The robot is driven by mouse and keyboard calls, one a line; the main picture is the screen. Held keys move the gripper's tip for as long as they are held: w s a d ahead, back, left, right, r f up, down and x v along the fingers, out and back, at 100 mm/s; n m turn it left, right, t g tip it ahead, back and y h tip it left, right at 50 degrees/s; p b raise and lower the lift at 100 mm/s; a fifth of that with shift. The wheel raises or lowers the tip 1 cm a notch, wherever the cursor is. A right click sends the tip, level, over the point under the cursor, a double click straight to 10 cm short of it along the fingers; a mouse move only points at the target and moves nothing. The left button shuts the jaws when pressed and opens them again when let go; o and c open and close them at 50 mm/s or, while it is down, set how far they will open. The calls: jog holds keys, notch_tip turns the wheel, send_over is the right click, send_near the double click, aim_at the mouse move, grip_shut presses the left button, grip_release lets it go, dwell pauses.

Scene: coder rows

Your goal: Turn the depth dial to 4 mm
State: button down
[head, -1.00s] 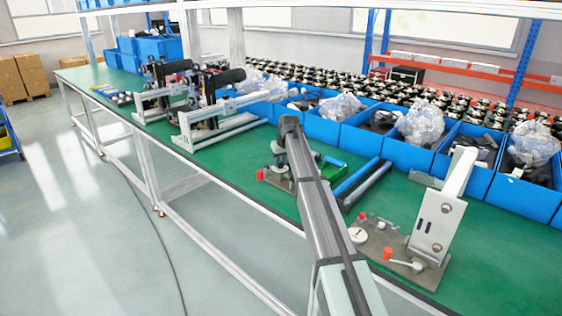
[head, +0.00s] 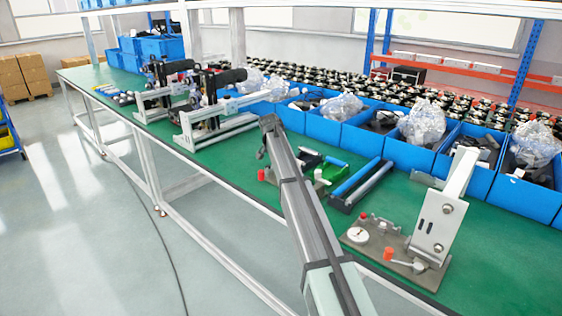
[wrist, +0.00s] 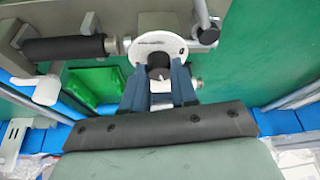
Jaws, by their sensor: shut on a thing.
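The dial is a white disc (wrist: 145,48) with small dark markings, seen in the wrist view on a grey metal fixture. A dark round knob (wrist: 158,66) stands at its lower part. The two blue fingers of my gripper (wrist: 158,74) are on either side of the knob and shut on it. The markings are too small to read, so I cannot tell the setting. In the head view my arm hides my gripper and most of the fixture it works at; a red knob (head: 262,175) shows beside the arm.
A second fixture (head: 432,240) with a white disc (head: 358,234) and tall bracket stands at the right. A green tray (wrist: 97,86) and a black roller (wrist: 63,49) lie close to my gripper. Blue bins (head: 400,150) line the back of the green bench.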

jog(key=m+g+h, duration=0.1)
jog(key=m, duration=0.3)
jog(key=shift+w+a+m, duration=0.1)
jog(key=shift+a+m, duration=0.05)
jog(key=shift+m, duration=0.25)
jog(key=shift+g, duration=0.3)
jog(key=c, duration=0.9)
grip_release()
jog(key=shift+r, duration=0.1)
jog(key=shift+v, duration=6.8)
jog(key=shift+a, duration=0.15)
